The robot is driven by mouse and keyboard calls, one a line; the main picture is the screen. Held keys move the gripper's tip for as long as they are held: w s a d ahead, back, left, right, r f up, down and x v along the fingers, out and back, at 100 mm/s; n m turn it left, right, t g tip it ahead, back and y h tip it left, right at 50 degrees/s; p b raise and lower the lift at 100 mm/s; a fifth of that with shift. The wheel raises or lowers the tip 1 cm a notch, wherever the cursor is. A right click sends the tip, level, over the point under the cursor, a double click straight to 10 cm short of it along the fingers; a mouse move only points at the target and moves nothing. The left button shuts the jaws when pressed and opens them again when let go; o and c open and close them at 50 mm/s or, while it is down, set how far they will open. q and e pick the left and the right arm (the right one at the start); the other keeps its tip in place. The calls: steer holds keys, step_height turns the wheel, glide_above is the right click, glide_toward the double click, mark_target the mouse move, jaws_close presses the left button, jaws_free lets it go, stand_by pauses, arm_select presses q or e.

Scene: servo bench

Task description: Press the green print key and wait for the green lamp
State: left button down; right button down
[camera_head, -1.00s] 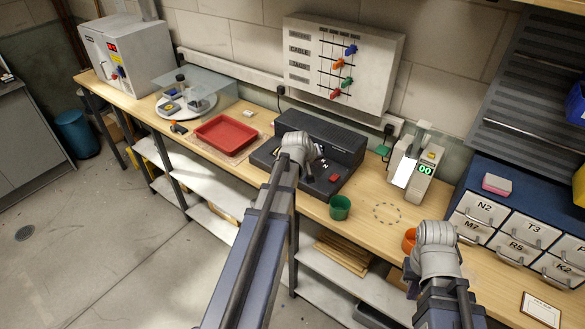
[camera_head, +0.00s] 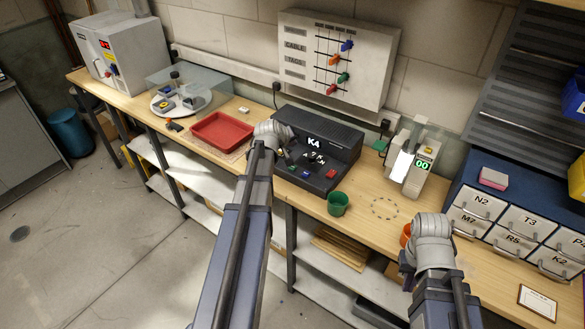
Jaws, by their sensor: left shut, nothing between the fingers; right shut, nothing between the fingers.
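The black console (camera_head: 345,140) stands at the back of the bench, with a white K4 label on its face. On its sloped front are a small green key (camera_head: 292,168) at the left, a dial in the middle and a red key (camera_head: 331,174) at the right. My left gripper (camera_head: 284,152) is shut and empty at the console's left front, just above the green key; I cannot tell whether it touches anything. My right gripper (camera_head: 432,228) is shut and empty over the bench beside the orange cup; its fingertips are mostly hidden. I cannot make out a lit green lamp.
A green cup (camera_head: 338,204) stands in front of the console, an orange cup (camera_head: 405,234) by my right gripper. A white device (camera_head: 412,165) showing 00 and a drawer cabinet (camera_head: 478,200) stand at the right. A red tray (camera_head: 222,131) lies left of the console.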

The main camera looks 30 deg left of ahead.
mark_target(292, 169)
arm_select(q)
steer(key=shift+f+b, duration=4.1)
steer(key=shift+f, duration=0.15)
steer(key=shift+f+b, duration=0.4)
steer(key=shift+f, duration=0.05)
steer(key=shift+f+b, duration=0.4)
steer(key=shift+b, duration=0.05)
steer(key=shift+r, duration=0.1)
steer(key=shift+r+p, duration=0.8)
steer(key=shift+p, duration=0.1)
step_height(292, 169, up, 5)
steer(key=p, duration=0.5)
